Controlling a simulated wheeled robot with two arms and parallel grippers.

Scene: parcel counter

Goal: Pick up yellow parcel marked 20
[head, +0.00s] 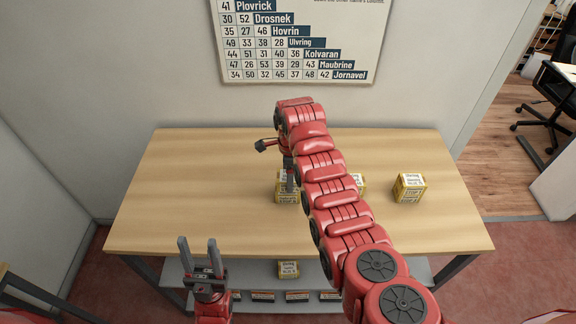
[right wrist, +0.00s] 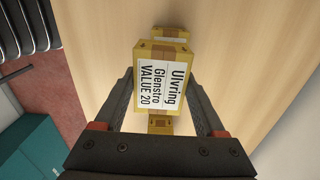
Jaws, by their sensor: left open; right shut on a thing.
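The yellow parcel marked 20 (right wrist: 160,80) shows its white label with "Ulvring", "Glenstro" and "VALUE 20" in the right wrist view. My right gripper (right wrist: 163,98) is shut on it, one finger on each side. In the head view this parcel (head: 284,194) is at the middle of the wooden counter (head: 190,190), partly hidden by my right gripper (head: 291,180). I cannot tell whether it touches the counter. My left gripper (head: 199,247) is open and empty in front of the counter's front edge, at the left.
Another yellow parcel (head: 410,187) stands on the counter's right side. One more (head: 361,183) is partly hidden behind my right arm. A chart (head: 300,45) hangs on the wall. The counter's left side is clear.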

